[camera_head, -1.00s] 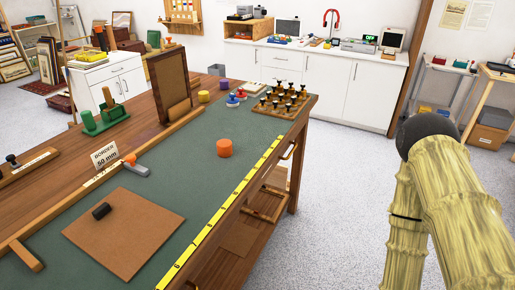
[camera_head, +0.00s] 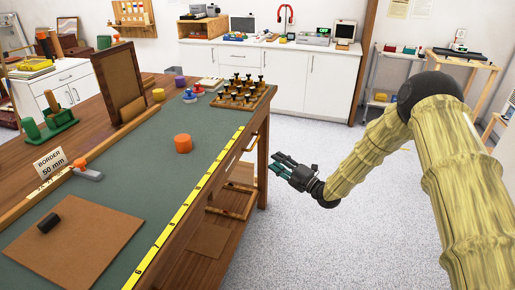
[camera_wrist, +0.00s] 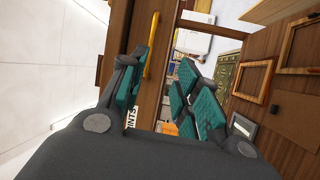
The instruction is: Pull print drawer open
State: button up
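The print drawer front (camera_wrist: 168,25) is a brown wooden panel in the wrist view. Its yellow bar handle (camera_wrist: 151,45) shows there beside my left-hand fingers, and the handle also shows on the bench's right side in the head view (camera_head: 252,143). A label (camera_wrist: 130,124), partly hidden by a finger, reads part of "PRINTS". The drawer looks flush with the bench. My gripper (camera_head: 282,168) is open and empty, its teal-padded fingers pointing toward the bench. In the wrist view the gripper (camera_wrist: 165,68) spreads around the handle's line, apparently still short of it.
The workbench (camera_head: 150,150) carries a brown board (camera_head: 75,235), an orange cylinder (camera_head: 182,143) and a tray of stamps (camera_head: 240,92). Wooden frames (camera_head: 233,200) sit under the bench. The grey floor right of the bench is free around my arm. White cabinets (camera_head: 280,75) stand behind.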

jog(key=w+a+r+n, duration=0.1)
jog(key=w+a+r, duration=0.2)
jog(key=w+a, duration=0.4)
jog(key=shift+w+a, duration=0.35)
jog(key=shift+a, duration=0.15)
jog(key=shift+r, duration=0.15)
jog(key=shift+c, duration=0.2)
grip_shut()
